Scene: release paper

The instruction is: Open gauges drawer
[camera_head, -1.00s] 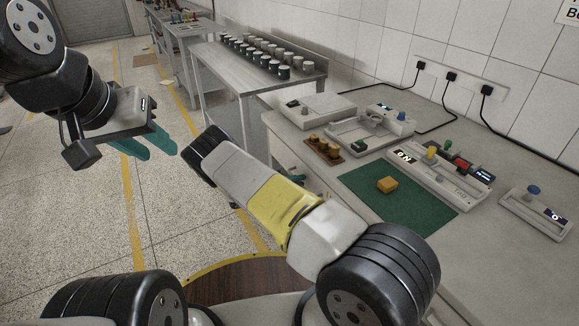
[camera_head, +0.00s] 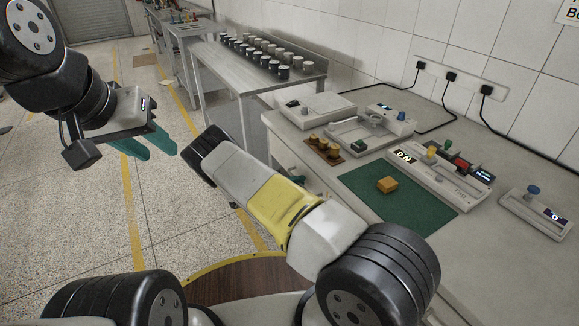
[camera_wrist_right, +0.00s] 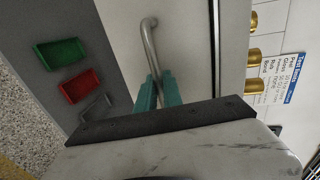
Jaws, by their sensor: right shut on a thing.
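In the right wrist view, a curved metal handle (camera_wrist_right: 149,38) stands on a pale drawer front (camera_wrist_right: 120,30). The teal fingers of my right gripper (camera_wrist_right: 158,90) are shut on this handle. In the head view the pale drawer front (camera_head: 281,153) shows under the bench edge, partly hidden by my right forearm. Only a bit of teal of my right gripper (camera_head: 297,179) shows there. How far the drawer stands out is hard to tell. My left gripper (camera_head: 150,143) hangs over the floor at the left, empty, with its teal fingers apart.
The bench (camera_head: 480,240) carries a green mat (camera_head: 420,207) with a yellow block (camera_head: 387,185), a brown rack (camera_head: 325,147) and several grey devices. Green (camera_wrist_right: 60,53) and red (camera_wrist_right: 82,86) pieces show in the wrist view. Floor at the left is open.

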